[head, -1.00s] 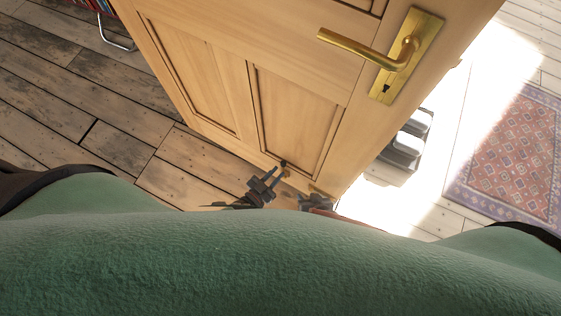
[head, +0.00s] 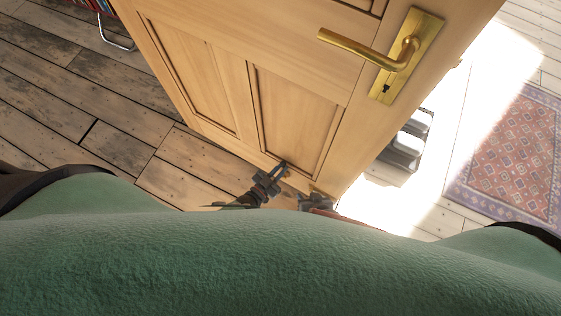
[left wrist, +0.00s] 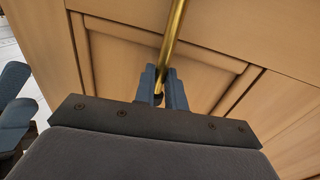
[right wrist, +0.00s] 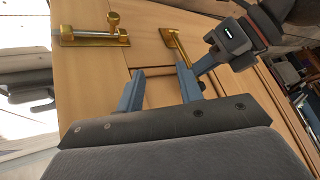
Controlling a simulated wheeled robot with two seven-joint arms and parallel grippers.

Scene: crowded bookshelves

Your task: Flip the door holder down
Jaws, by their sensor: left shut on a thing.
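The door holder is a slim brass rod on the lower part of the wooden door (head: 300,110). In the left wrist view the door holder (left wrist: 174,30) runs from the top edge down between the fingers. My left gripper (left wrist: 162,84) is shut on its lower end. In the right wrist view the door holder (right wrist: 178,45) slants from its mount to my left gripper's fingers. In the head view my left gripper (head: 284,166) is low at the door and hides most of the holder. My right gripper (right wrist: 160,80) is open and empty, apart from the holder.
A brass bolt (right wrist: 95,37) is fixed on the door beside the holder. A brass handle (head: 370,52) is higher on the door. A patterned rug (head: 515,155) and a dark rack-like object (head: 408,145) lie to the right.

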